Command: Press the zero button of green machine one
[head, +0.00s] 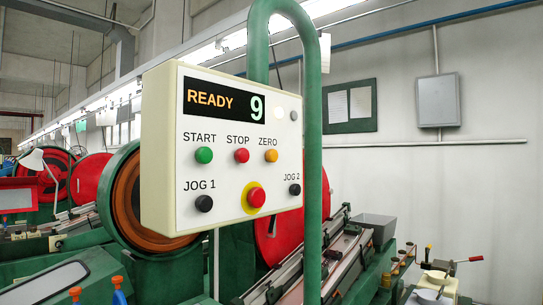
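A cream control box (160,150) hangs from a green pipe (312,150) in the middle of the head view. Its display (224,101) reads "READY" and a large "9". The orange zero button (271,156) sits at the right of the upper button row, under the label "ZERO". Beside it are the red stop button (242,156) and the green start button (204,155). A green machine (232,262) stands behind the box, partly hidden by it. No "one" marking shows on it. Neither of my grippers is in view.
Black jog buttons (204,204) and a red button on a yellow ring (256,197) fill the lower panel. A red wheel (278,228) and slanted rails (340,262) lie behind. A grey bin (374,228) and a red-handled lever (475,259) are at right.

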